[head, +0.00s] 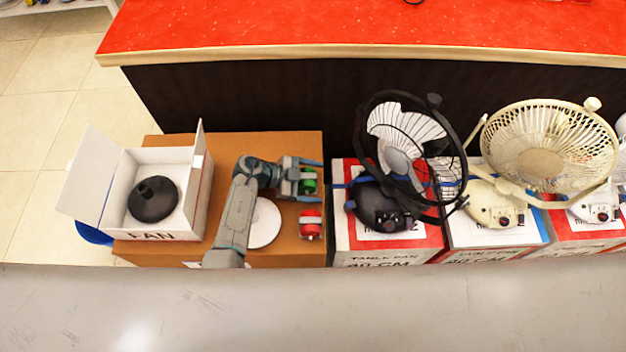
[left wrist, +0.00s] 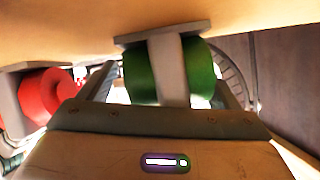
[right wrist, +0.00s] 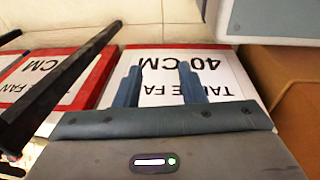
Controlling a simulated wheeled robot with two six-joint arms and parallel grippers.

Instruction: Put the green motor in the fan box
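The green motor (head: 309,181), with a pale middle band, sits on the right part of the brown carton; it also shows in the left wrist view (left wrist: 142,75). My left gripper (head: 312,180) reaches it from the left, its fingers apart on either side of the motor. A gap shows beside one finger in the left wrist view, so no firm grip is visible. The fan box (head: 112,197) is white, marked FAN, with flaps open, at the carton's left. A black fan base (head: 152,199) lies in it. My right gripper (right wrist: 160,80) is open and empty, facing a TABLE FAN carton.
A red motor (head: 310,224) lies just in front of the green one. A white disc (head: 264,222) lies on the brown carton (head: 225,148) under my left arm. A black fan (head: 400,160) and cream fan (head: 545,150) stand on cartons at right. A red counter (head: 370,25) runs behind.

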